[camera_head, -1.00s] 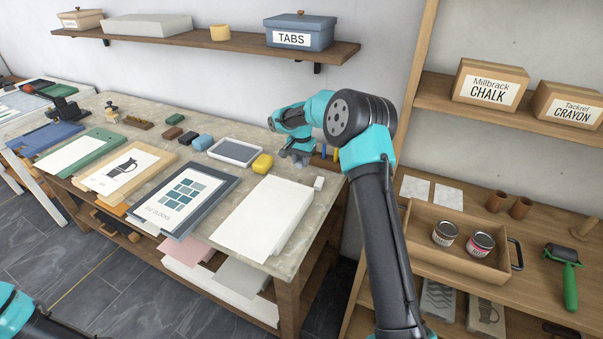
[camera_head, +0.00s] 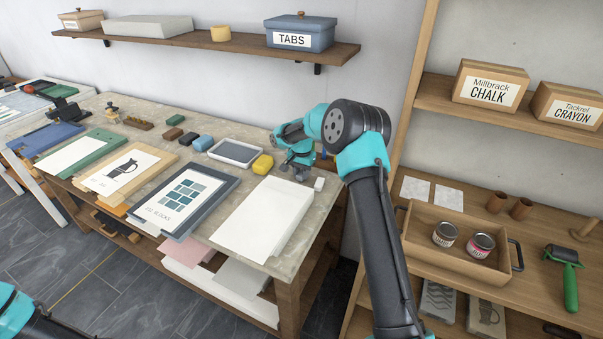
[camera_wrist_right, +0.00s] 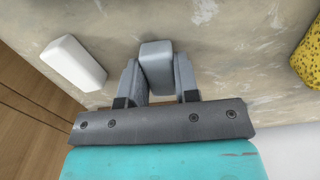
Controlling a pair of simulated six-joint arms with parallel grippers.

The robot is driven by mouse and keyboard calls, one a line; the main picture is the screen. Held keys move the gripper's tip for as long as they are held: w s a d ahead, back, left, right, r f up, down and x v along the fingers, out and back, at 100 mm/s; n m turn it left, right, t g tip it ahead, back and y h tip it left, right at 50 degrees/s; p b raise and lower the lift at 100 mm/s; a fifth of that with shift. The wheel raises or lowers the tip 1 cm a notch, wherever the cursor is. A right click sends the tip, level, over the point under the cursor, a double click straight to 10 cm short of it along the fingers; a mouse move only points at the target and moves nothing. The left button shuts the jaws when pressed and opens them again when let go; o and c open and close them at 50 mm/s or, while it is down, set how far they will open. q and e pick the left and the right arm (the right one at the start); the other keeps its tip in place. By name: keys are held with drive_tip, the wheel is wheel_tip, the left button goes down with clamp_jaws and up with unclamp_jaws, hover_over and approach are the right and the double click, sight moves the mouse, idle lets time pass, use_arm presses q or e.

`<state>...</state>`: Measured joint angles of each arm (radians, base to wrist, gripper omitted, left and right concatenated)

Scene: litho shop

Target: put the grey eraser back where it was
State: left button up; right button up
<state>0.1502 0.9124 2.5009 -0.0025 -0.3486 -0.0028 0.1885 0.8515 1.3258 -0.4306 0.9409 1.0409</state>
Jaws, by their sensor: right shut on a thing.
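My right gripper (camera_head: 299,175) is at the right end of the worktable, between the yellow sponge and the white block. In the right wrist view it is shut on the grey eraser (camera_wrist_right: 157,66), which sits between its two fingers, close over the stone tabletop. I cannot tell whether the eraser touches the surface. In the head view the eraser is too small and hidden to make out. My left gripper is out of view; only a bit of that arm shows at the lower left.
A white block (camera_head: 319,184) lies just right of the gripper, near the table's right edge; it also shows in the wrist view (camera_wrist_right: 74,62). A yellow sponge (camera_head: 263,164) and a framed tray (camera_head: 235,151) lie to the left. White paper (camera_head: 262,222) covers the front.

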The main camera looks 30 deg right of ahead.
drive_tip(key=shift+f, duration=0.1)
drive_tip(key=o, duration=0.9)
drive_tip(key=shift+c, duration=0.2)
wheel_tip(320, 180, up, 12)
idle(0.4)
drive_tip(key=shift+c, duration=0.9)
